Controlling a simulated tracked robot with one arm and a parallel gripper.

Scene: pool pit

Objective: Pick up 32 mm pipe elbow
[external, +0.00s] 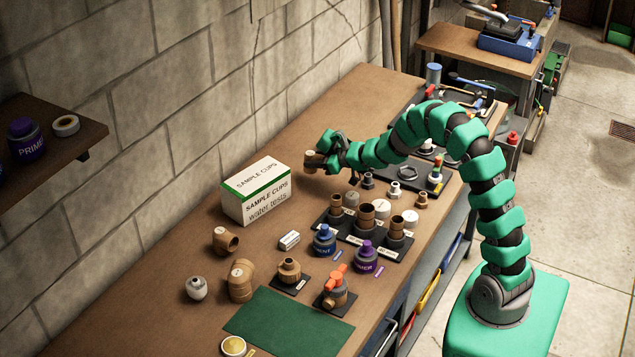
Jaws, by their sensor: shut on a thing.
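My gripper (326,151) is at the far middle of the workbench, right of the sample cups box. It is shut on a small brown pipe elbow (313,161) with a pale round label on top. The label is too small to read, and the jaws hide part of the elbow. I cannot tell whether it is touching the bench. Two other brown pipe elbows, a smaller one (225,240) and a larger one (240,281), stand at the near left.
The sample cups box (256,190) stands close to the left of my gripper. The bench behind my gripper along the wall is clear.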

